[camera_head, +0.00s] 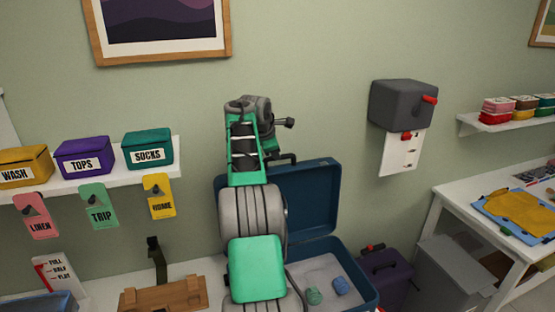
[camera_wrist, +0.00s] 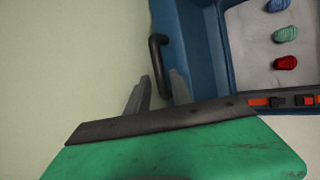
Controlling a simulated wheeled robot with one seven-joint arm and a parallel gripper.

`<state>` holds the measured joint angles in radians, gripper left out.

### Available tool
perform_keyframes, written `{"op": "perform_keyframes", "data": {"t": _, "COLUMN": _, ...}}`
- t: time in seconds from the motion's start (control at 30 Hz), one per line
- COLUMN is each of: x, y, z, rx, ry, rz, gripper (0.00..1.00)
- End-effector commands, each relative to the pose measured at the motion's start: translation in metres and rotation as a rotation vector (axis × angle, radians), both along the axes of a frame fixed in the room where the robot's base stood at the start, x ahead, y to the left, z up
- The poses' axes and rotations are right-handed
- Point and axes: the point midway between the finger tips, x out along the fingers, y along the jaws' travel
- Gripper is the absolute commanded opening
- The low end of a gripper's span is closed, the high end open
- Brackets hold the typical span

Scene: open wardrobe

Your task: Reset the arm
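My arm rises in the middle of the head view, its upper part folded in front of the wall above the suitcase. My gripper (camera_wrist: 160,76) shows in the wrist view as two grey fingers with a gap between them. In the head view I cannot make out the fingers clearly. The suitcase (camera_head: 312,192) stands open there, its lid upright and partly hidden by my arm.
Blue, green and red rolled items (camera_wrist: 286,63) lie in the suitcase. A shelf (camera_head: 95,184) with labelled boxes and hanging tags is at left. A grey wall box (camera_head: 402,104), a purple case (camera_head: 386,275), a grey bin (camera_head: 452,272) and a white table (camera_head: 455,196) are at right.

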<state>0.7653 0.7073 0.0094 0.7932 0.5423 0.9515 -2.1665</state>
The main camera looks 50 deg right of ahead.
Motion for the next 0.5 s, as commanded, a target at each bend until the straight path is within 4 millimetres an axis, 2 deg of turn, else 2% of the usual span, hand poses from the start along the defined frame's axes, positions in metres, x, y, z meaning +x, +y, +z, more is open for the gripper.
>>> {"op": "perform_keyframes", "data": {"t": 0.13, "x": -0.0015, "y": 0.007, "z": 0.0079, "rx": 0.001, "ry": 0.001, "rz": 0.002, "gripper": 0.27}}
{"op": "perform_keyframes", "data": {"t": 0.5, "x": 0.0001, "y": 0.0101, "z": 0.0104, "rx": 0.001, "ry": -0.006, "rz": 0.001, "gripper": 0.27}}
